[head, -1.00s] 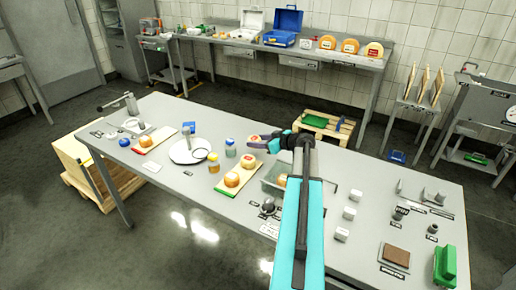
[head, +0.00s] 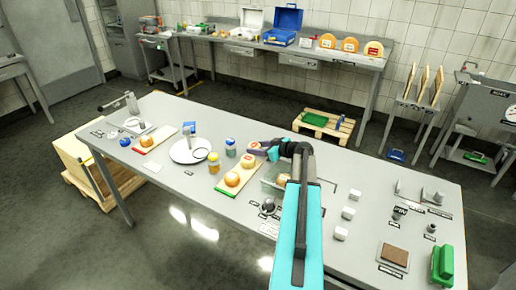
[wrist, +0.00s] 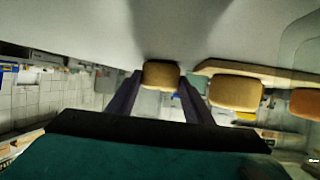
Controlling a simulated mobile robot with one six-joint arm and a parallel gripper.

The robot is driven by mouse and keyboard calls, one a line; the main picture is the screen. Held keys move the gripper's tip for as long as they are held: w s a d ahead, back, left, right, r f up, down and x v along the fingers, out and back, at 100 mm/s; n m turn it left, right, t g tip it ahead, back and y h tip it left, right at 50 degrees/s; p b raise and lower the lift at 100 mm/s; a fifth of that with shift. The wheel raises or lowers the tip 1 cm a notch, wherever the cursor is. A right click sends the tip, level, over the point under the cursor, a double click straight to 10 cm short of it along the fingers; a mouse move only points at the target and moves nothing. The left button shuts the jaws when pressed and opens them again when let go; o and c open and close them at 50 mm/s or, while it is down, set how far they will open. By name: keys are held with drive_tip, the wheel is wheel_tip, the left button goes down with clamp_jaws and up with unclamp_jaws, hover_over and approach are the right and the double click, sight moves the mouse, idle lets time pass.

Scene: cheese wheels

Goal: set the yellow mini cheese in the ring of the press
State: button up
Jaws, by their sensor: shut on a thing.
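My gripper (head: 261,149) is shut on a small round yellow-tan cheese, the mini cheese (head: 253,145), above the middle of the long table. In the wrist view the cheese (wrist: 160,74) sits between the two dark fingertips (wrist: 160,82). A wooden-and-green board (head: 222,189) with two more small cheeses (head: 232,179) lies just left of and nearer than my gripper. A metal stand with a black-knobbed lever (head: 131,103) stands at the table's far left; it looks like the press. A pale ring (head: 131,122) appears at its base, too small to see clearly.
White blocks (head: 348,213) and a green object (head: 443,265) are to the right.

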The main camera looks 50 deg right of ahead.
drive_tip(key=shift+f, duration=0.15)
drive_tip(key=o, duration=1.1)
drive_tip(key=shift+r, duration=0.25)
drive_tip(key=shift+s, duration=0.35)
drive_tip(key=b+v, duration=0.3)
drive_tip(key=v, duration=0.8)
drive_tip(key=shift+s+r+b, duration=0.1)
drive_tip(key=shift+r+b, duration=0.05)
drive_tip(key=shift+b, duration=0.15)
